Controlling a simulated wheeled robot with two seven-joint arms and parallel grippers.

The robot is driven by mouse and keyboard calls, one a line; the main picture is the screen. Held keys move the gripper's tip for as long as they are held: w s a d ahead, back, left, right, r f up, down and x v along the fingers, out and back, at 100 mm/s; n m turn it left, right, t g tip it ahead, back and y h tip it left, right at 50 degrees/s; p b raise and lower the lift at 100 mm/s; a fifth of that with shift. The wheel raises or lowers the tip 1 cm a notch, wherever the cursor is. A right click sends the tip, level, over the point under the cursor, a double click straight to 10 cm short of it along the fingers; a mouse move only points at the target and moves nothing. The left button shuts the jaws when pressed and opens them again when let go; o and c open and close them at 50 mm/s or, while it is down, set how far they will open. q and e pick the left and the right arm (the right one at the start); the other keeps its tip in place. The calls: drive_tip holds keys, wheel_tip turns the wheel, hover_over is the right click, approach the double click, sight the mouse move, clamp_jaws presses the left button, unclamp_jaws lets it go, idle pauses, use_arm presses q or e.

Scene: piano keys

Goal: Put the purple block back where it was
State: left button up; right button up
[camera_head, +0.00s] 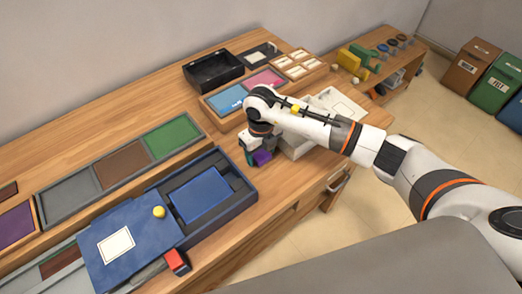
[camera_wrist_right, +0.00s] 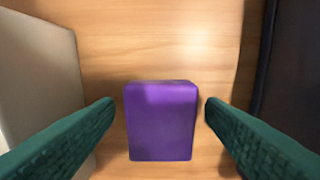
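The purple block (camera_head: 262,158) is on the wooden table, just below my right gripper (camera_head: 252,152) and partly hidden by it in the head view. In the right wrist view the purple block (camera_wrist_right: 160,120) sits between the two green fingers of the right gripper (camera_wrist_right: 160,104). A narrow gap shows on each side, so the fingers are open and not closed on it. My left gripper is in neither view.
A dark blue open box (camera_head: 244,202) is left of the block, and a pale box (camera_head: 296,148) is right of it. A tray (camera_head: 72,168) with coloured panels, a purple panel (camera_head: 15,226), a red block (camera_head: 177,260) and a black bin (camera_head: 213,71) also stand here.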

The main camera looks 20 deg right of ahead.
sight(261, 154)
drive_tip(key=shift+r, duration=0.2)
wheel_tip(261, 154, up, 12)
drive_tip(key=b, duration=0.2)
idle(0.6)
